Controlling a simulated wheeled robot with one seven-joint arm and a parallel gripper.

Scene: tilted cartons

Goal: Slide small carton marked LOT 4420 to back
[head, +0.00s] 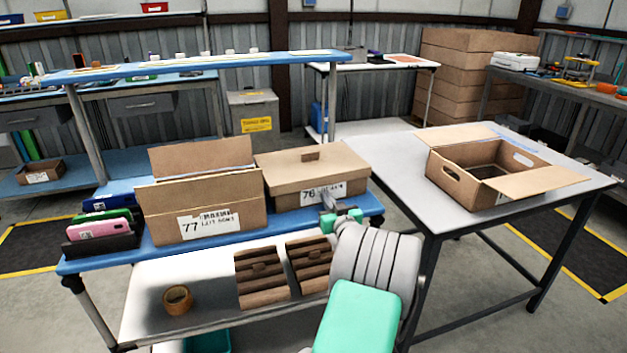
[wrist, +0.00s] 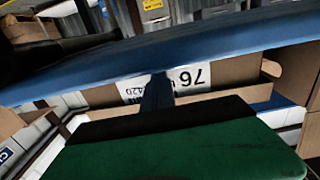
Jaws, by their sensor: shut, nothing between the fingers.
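The small carton (head: 313,177) marked 76 is brown with a lid and sits at the right end of the blue shelf. Its white label also shows upside down in the wrist view, where 76 and 4420 can be read on the carton (wrist: 225,78). My gripper (head: 328,197) is shut and empty, in front of the label at the carton's front face. Its narrow fingers (wrist: 158,86) overlap the label in the wrist view. I cannot tell whether they touch the carton. Part of the label is hidden behind them.
A larger open carton (head: 200,205) marked 77 stands just left. Brown racks and a tape roll (head: 177,299) lie on the lower shelf. A grey table (head: 390,160) with an open box (head: 470,185) is at right.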

